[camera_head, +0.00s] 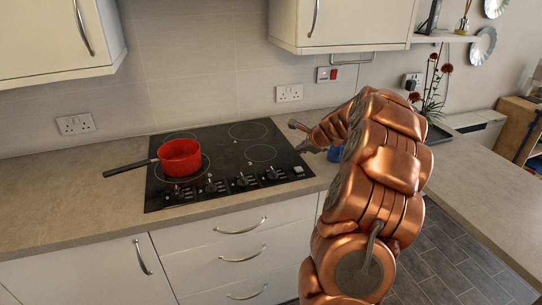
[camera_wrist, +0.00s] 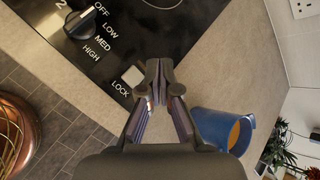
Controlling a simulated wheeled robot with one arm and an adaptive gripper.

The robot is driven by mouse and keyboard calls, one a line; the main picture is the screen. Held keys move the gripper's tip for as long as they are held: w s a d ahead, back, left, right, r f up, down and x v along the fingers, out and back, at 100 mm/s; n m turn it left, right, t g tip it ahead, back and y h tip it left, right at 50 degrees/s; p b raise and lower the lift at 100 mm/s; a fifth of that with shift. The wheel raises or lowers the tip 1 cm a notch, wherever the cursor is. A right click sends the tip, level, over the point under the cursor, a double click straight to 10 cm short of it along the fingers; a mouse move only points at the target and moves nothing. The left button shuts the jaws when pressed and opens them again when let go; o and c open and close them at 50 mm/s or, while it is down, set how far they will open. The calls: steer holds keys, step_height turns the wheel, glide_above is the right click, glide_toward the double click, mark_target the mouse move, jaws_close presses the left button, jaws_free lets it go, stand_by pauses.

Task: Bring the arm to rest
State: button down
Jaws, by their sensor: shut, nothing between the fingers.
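My copper arm rises in front of the counter (camera_head: 75,215) in the head view, with its end over the right side of the black hob (camera_head: 222,140). My gripper (camera_head: 303,146) is at the hob's right edge in that view, small and partly hidden by the arm. In the wrist view my gripper (camera_wrist: 158,68) has its fingertips together with nothing between them. It is above the hob corner marked LOCK, apart from the blue mug (camera_wrist: 222,130) to its right.
A red saucepan (camera_head: 180,157) sits on the hob's left side, its handle pointing left. The blue mug (camera_head: 335,154) is partly hidden behind my arm. A potted plant with red flowers (camera_head: 432,85) stands at the back right. Wall cabinets (camera_head: 345,22) hang above. The right counter is mostly clear.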

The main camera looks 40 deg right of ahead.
steer(key=s+a+r+n+g+y, duration=0.1)
steer(key=s+a+n+g+y, duration=0.3)
steer(key=a, duration=0.8)
steer(key=s+a+r+n+t+h, duration=0.1)
steer(key=a+r+n, duration=0.1)
steer(key=a+n, duration=0.65)
steer(key=s+a+r+n+g+y, duration=0.1)
steer(key=s+a+n+g+y, duration=0.15)
steer(key=a, duration=1.25)
steer(key=s+a+n+g+h, duration=0.2)
steer(key=s+a+n, duration=0.5)
steer(key=s, duration=0.5)
steer(key=s+f+n+g+h, duration=0.1)
steer(key=s+n, duration=0.2)
steer(key=s, duration=0.6)
steer(key=s+a+f+n+g+h, duration=0.1)
steer(key=s+f+n+g, duration=0.1)
steer(key=s, duration=0.7)
steer(key=shift+s+a+n, duration=0.2)
steer(key=shift+s+n, duration=0.1)
steer(key=shift+n, duration=0.5)
steer(key=shift+d+g, duration=0.15)
steer(key=shift+g, duration=0.1)
